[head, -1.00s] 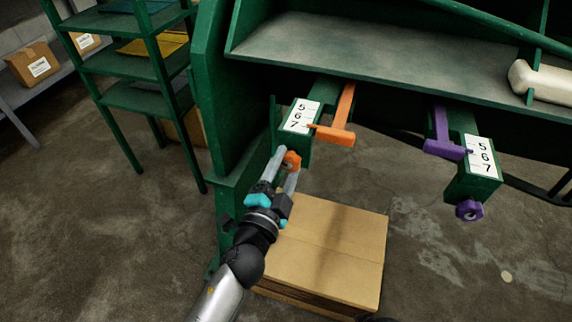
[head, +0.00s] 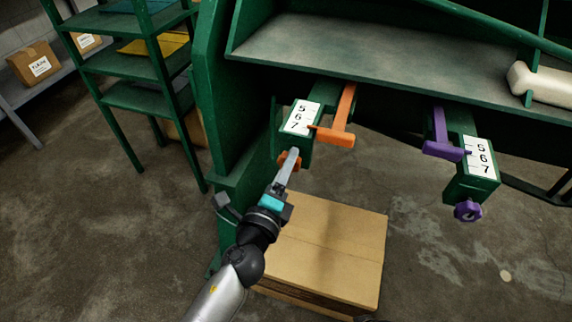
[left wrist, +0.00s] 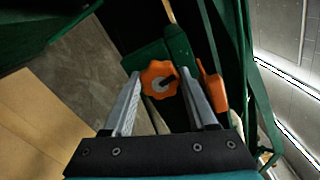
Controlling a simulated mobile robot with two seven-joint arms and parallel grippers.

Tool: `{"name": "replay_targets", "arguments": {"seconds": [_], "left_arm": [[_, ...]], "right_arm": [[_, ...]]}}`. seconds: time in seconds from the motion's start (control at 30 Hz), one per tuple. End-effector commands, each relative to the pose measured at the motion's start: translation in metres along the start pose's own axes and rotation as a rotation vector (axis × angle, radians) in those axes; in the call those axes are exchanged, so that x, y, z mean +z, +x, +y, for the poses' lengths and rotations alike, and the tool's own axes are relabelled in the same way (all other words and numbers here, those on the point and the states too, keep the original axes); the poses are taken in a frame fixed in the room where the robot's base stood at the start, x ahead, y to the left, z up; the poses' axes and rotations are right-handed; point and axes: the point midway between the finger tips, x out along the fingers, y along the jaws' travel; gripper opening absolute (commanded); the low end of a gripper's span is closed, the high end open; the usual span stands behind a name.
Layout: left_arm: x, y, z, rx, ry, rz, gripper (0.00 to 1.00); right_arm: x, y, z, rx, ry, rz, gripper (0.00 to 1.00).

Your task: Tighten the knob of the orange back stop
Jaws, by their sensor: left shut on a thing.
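The orange back stop (head: 335,135) is a T-shaped bar on a green arm at the left of the machine. Its pointer lies by the lower numbers of a white 5-6-7 scale (head: 301,118); the exact mark is unclear. The orange lobed knob (left wrist: 159,79) is at the arm's front end, with a dark mark on its face. My left gripper (head: 290,158) is shut on this knob, one finger on each side in the left wrist view. In the head view the fingers hide most of the knob. My right gripper is out of view.
A purple back stop (head: 443,149) with its own scale and purple knob (head: 467,211) is to the right. A cardboard stack (head: 330,245) lies below my left gripper. Green shelving (head: 140,97) stands at the left. Open floor lies between.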

Motion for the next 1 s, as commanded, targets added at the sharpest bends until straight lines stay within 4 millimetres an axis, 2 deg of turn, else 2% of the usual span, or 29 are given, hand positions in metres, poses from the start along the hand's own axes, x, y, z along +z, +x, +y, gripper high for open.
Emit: {"name": "replay_targets", "arguments": {"seconds": [0.33,0.9,0.93,1.0], "left_arm": [[-0.0003,-0.0002,0.0002,0.001,0.156,0.001,0.02],[-0.0002,-0.0003,0.0005,0.001,0.19,0.001,0.02],[-0.0002,-0.0003,0.0005,0.001,0.19,0.001,0.59],[-0.0002,-0.0003,0.0005,0.001,0.189,0.001,0.67]], "right_arm": [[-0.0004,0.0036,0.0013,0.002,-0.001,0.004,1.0],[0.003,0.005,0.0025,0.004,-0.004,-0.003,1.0],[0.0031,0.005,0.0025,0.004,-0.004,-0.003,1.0],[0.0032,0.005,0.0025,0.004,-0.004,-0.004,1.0]]}}
